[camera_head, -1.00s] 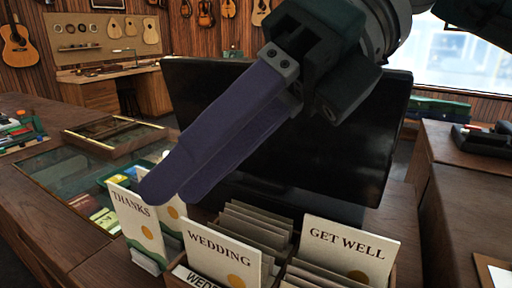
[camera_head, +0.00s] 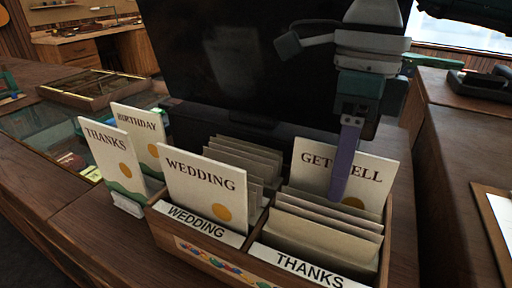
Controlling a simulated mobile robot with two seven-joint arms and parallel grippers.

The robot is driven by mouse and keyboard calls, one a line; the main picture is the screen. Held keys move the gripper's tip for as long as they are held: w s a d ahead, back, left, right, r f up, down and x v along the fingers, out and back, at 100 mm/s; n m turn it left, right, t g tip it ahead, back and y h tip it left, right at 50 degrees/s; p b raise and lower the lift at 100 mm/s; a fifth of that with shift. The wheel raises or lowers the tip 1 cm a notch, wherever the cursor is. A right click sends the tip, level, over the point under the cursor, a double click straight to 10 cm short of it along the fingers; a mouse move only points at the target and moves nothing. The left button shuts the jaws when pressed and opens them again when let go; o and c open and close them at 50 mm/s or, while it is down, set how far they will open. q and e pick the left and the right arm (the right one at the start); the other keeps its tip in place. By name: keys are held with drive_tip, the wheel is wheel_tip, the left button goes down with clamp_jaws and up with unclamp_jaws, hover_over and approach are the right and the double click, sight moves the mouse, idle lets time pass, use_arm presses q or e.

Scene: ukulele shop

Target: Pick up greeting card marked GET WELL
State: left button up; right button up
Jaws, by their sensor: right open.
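The white greeting card marked GET WELL (camera_head: 313,168) stands upright at the back of the right compartment of the wooden card box (camera_head: 258,232), behind several blank-looking cards. My right gripper (camera_head: 340,190) comes down from above with its purple fingers seen nearly edge-on, one hiding the other. They overlap the middle of the card and cover the W of WELL. The gripper is open; I cannot tell whether a finger touches the card or whether the card lies between the fingers. My left gripper is not in view.
A WEDDING card (camera_head: 203,188) stands in the box's left compartment. THANKS (camera_head: 112,155) and BIRTHDAY (camera_head: 143,135) cards stand left of the box. A dark monitor (camera_head: 235,65) rises behind. The box front reads WEDDING and THANKS. A clipboard (camera_head: 493,222) lies right.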

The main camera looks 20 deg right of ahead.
drive_tip(key=shift+a+f, duration=0.1)
drive_tip(key=shift+f, duration=0.7)
clamp_jaws()
